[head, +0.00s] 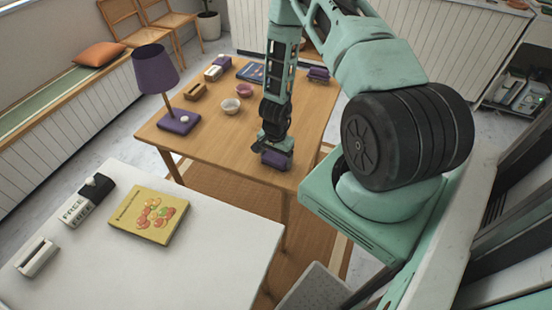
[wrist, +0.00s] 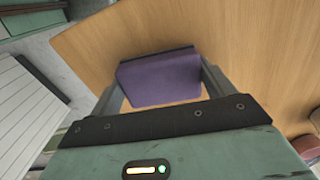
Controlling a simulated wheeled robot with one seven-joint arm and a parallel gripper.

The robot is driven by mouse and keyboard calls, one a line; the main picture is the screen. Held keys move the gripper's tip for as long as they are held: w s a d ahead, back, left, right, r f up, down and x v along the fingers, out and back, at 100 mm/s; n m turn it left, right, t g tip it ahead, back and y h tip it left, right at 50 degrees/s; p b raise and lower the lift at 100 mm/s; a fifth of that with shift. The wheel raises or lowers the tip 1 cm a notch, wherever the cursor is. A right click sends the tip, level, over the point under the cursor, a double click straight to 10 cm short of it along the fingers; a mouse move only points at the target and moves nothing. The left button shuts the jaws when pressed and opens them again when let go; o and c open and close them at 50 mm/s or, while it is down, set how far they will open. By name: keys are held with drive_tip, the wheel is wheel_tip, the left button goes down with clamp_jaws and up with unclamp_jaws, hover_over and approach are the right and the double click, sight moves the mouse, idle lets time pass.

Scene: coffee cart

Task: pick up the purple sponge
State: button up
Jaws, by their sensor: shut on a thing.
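The purple sponge (head: 275,161) is at the near right part of the wooden table, below my arm in the head view. My gripper (head: 277,147) is over it and shut on it. In the wrist view the sponge (wrist: 160,82) sits between the two fingers of my gripper (wrist: 162,86), with a dark strip along its far edge. I cannot tell whether the sponge touches the table or is just above it.
The wooden table (head: 215,150) also bears a purple lamp (head: 155,70), two small bowls (head: 231,106), a blue book (head: 251,72) and a similar purple item (head: 318,74) at the far right. A white table (head: 190,265) in front holds a yellow book (head: 148,214).

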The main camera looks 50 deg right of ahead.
sight(275, 157)
drive_tip(key=shift+r, duration=0.1)
wheel_tip(275, 157, up, 10)
drive_tip(key=shift+f+b, duration=0.1)
drive_tip(key=shift+b, duration=0.2)
drive_tip(key=shift+o, duration=0.6)
drive_tip(key=shift+w, duration=0.1)
drive_tip(key=shift+c, duration=0.3)
